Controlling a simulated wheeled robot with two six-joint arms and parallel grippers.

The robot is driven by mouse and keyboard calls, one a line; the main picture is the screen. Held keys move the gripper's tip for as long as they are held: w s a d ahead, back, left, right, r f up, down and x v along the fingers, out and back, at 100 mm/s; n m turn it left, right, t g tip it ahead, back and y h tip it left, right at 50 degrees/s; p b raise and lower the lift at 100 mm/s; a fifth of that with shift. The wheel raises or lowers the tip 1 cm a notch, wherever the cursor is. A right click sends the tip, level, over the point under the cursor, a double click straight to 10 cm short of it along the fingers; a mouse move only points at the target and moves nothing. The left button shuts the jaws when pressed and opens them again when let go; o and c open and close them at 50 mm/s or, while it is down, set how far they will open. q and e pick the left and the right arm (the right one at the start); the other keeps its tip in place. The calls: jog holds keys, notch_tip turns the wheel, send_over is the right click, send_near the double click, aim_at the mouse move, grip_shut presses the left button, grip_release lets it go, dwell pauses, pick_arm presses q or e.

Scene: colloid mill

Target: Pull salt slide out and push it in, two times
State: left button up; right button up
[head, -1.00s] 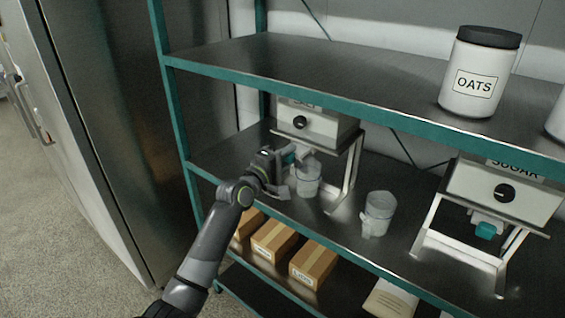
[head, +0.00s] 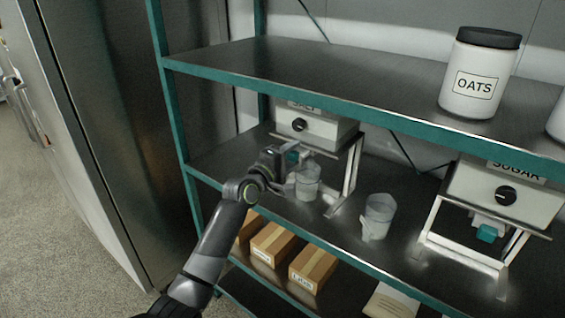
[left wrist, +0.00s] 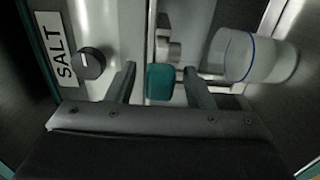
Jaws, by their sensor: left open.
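The salt dispenser (head: 318,128) is a pale box with a black knob on a metal stand on the middle shelf. Its SALT label (left wrist: 56,49) shows in the left wrist view. The teal salt slide (left wrist: 160,82) sits at the outlet under the box. My left gripper (head: 292,168) is in front of it. In the left wrist view my left gripper (left wrist: 158,84) is open, with one finger on each side of the teal slide and gaps between. A clear cup (head: 307,183) stands below the outlet. My right gripper is not in view.
A second clear cup (head: 378,216) stands to the right on the same shelf. The sugar dispenser (head: 505,195) is farther right. An oats jar (head: 480,75) stands on the shelf above. Cardboard boxes (head: 313,265) lie on the shelf below. The teal-edged upper shelf (head: 300,93) overhangs the salt box.

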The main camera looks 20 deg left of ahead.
pick_arm(q)
jog(key=b+v, duration=0.1)
jog(key=v, duration=1.6)
jog(key=shift+s+b, duration=0.15)
jog(key=shift+b, duration=0.2)
